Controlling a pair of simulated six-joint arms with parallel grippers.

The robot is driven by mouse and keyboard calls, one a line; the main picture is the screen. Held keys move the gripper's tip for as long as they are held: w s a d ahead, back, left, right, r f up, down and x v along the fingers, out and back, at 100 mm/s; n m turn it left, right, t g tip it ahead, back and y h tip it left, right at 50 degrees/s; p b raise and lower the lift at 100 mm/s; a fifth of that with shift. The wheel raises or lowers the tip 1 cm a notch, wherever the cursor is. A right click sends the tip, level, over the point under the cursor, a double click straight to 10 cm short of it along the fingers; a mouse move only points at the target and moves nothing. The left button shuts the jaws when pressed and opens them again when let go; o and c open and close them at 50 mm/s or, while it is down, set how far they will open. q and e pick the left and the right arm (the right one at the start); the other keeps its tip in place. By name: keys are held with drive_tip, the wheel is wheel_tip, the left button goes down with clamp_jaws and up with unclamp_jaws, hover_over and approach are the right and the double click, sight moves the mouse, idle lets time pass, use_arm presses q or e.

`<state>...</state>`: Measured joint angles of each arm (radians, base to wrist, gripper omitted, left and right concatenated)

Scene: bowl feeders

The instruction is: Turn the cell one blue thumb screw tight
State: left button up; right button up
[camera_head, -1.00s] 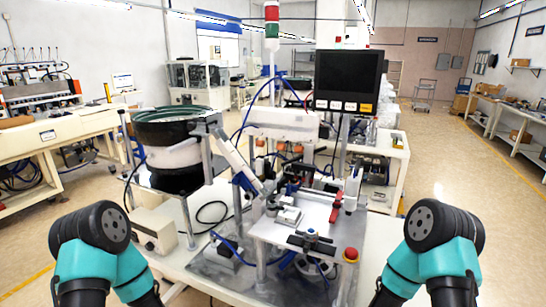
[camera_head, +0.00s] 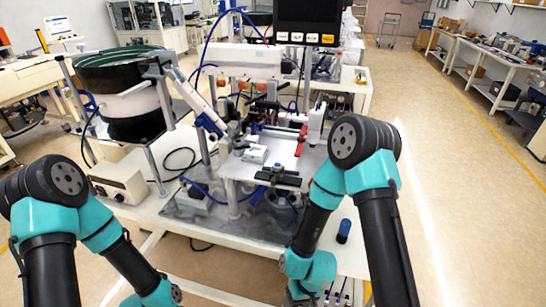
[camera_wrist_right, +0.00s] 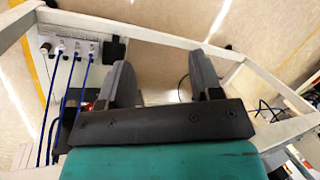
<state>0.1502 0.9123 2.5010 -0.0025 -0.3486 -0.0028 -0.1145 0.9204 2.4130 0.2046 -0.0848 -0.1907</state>
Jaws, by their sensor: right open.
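My right gripper (camera_wrist_right: 163,78) is open in the right wrist view, with its two dark fingers wide apart and nothing between them. Pale frame bars and the floor show beyond the fingers. In the head view my right arm reaches down in front of the bench, and its fingers are not seen. My left arm reaches down at the lower left, and its gripper is out of view. A dark clamp bar with a small bluish knob (camera_head: 277,168) sits at the front of the feeder station plate. I cannot tell whether this knob is the blue thumb screw.
The bowl feeder (camera_head: 118,75) stands left of the station plate (camera_head: 240,170). A control box (camera_head: 118,183) sits at the bench's left. Blue cables (camera_wrist_right: 70,90) hang beside the fingers.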

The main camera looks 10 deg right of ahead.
drive_tip(key=w+a+r+n+g, duration=0.1)
drive_tip(key=a+r+n, duration=0.15)
drive_tip(key=a, duration=0.45)
drive_tip(key=a+r+n+g, duration=0.1)
drive_tip(key=a+r+n, duration=0.1)
drive_tip(key=a+r, duration=0.35)
drive_tip(key=w+a+r+n, duration=0.3)
drive_tip(key=w+a+r, duration=0.2)
drive_tip(key=w+r, duration=0.35)
drive_tip(key=w+d+r+n+t+h, duration=0.1)
drive_tip(key=w+d+r, duration=0.2)
drive_tip(key=w+r, duration=0.45)
drive_tip(key=w+d+r+n, duration=0.2)
drive_tip(key=w+r, duration=0.3)
drive_tip(key=r, duration=0.6)
drive_tip(key=w+d+r+t+h, duration=0.1)
drive_tip(key=d+r, duration=0.4)
drive_tip(key=r, duration=0.4)
drive_tip(key=w+d+r+t+h, duration=0.1)
drive_tip(key=d+r, duration=0.4)
drive_tip(key=r, duration=0.5)
drive_tip(key=shift+w+r+m+h, duration=0.25)
drive_tip(key=shift+m+h, duration=0.05)
drive_tip(key=shift+m, duration=0.15)
drive_tip(key=shift+d, duration=0.1)
